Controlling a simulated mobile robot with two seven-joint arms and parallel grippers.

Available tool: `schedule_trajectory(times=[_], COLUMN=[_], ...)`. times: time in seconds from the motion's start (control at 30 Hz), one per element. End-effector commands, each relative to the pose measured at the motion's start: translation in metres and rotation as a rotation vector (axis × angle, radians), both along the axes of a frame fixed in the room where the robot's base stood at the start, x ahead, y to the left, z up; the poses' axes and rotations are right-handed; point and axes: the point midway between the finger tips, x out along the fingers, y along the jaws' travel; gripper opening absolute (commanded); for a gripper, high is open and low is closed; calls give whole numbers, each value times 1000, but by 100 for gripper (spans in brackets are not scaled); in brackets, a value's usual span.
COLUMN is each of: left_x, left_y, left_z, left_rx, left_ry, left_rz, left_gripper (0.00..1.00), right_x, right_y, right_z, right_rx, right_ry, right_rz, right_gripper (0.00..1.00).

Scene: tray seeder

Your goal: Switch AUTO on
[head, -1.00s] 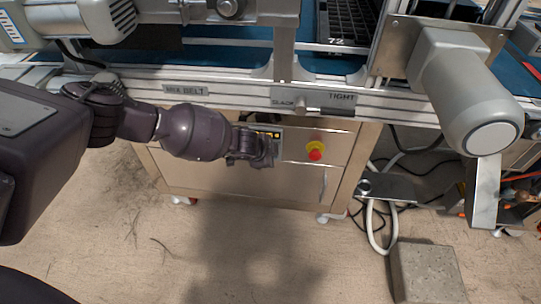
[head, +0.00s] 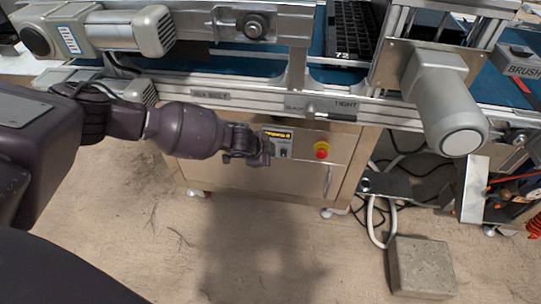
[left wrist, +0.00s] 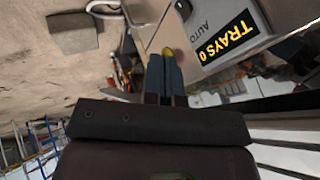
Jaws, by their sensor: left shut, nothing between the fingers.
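The control panel on the steel cabinet front has a yellow-lit display (head: 278,134), and a small switch (head: 284,152) shows below it. In the left wrist view the display (left wrist: 225,43) reads "TRAYS 0", with the AUTO label (left wrist: 203,24) beside it and a dark switch knob (left wrist: 183,8) at the top edge. Its position, on or off, I cannot tell. My left gripper (head: 264,153) is shut and empty, in front of the panel's left part; its fingers (left wrist: 166,62) point toward the panel. Whether they touch it I cannot tell. My right gripper is not in view.
A red stop button on a yellow base (head: 321,150) sits right of the panel. The conveyor rail (head: 225,96) runs above the cabinet. A grey motor (head: 450,110) juts out at right. A concrete block (head: 420,266) and cables lie on the floor. Floor in front is clear.

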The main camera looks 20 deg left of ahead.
Motion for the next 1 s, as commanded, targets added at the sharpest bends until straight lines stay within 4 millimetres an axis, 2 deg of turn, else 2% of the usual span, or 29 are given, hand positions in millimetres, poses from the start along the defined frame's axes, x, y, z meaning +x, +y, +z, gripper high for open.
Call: schedule_trajectory(times=[0.4,0.6,0.77,0.87,1.0], left_x=[-3,-23,-25,-21,-9], left_y=[1,0,-5,-4,-1], left_z=[-1,-29,-37,-34,-19], left_rx=[0,-32,-100,-112,-96], left_ry=[5,47,68,71,58], left_rz=[0,27,92,108,92], left_gripper=[0,0,0,0,0], right_x=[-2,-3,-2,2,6], right_y=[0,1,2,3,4], right_z=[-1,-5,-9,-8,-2], right_rx=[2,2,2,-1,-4], right_ry=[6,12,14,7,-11], right_rz=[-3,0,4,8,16], right_gripper=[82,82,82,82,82])
